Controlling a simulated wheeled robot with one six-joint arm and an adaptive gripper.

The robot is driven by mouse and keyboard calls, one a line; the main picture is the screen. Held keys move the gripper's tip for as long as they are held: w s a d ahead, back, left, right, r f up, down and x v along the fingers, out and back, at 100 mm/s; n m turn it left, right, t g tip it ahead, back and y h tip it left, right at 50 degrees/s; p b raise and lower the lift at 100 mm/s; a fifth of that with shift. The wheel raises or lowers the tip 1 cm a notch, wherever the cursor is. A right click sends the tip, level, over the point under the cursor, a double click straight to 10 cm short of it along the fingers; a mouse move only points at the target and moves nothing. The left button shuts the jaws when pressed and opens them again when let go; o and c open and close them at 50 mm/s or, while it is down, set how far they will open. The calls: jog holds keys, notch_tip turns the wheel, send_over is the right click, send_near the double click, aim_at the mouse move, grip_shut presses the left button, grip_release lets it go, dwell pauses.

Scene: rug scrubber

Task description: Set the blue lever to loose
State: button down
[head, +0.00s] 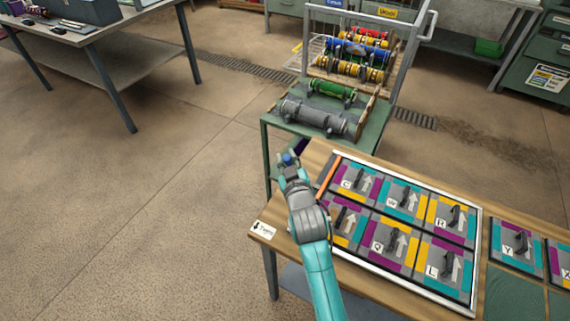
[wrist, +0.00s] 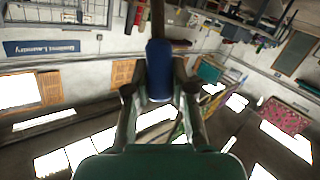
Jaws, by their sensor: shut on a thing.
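The blue lever grip (wrist: 158,68) sits between the two fingers of my gripper (wrist: 160,92) in the wrist view, and a dark rod continues from its far end. My gripper is shut on it. In the head view my gripper (head: 288,163) is just past the far left corner of the wooden table, and a small bit of the blue lever (head: 289,158) shows at its tip. The lever's mount and any loose marking are hidden or too small to tell.
A framed board (head: 400,222) with several coloured lettered tiles lies on the wooden table, right of my arm. A green cart (head: 370,135) with grey, green and coloured rollers stands behind. A grey table (head: 100,40) stands far left. The floor at left is clear.

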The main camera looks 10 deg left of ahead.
jog(key=w+d+f+m+g, duration=0.1)
jog(key=w+d+m+g, duration=0.2)
jog(key=w+g, duration=0.6)
jog(key=shift+w+d+m+y, duration=0.4)
jog(key=shift+w+m, duration=0.35)
jog(key=shift+m, duration=0.35)
jog(key=shift+f, duration=0.15)
jog(key=c, duration=1)
grip_release()
jog(key=v, duration=1.2)
jog(key=shift+w, duration=0.25)
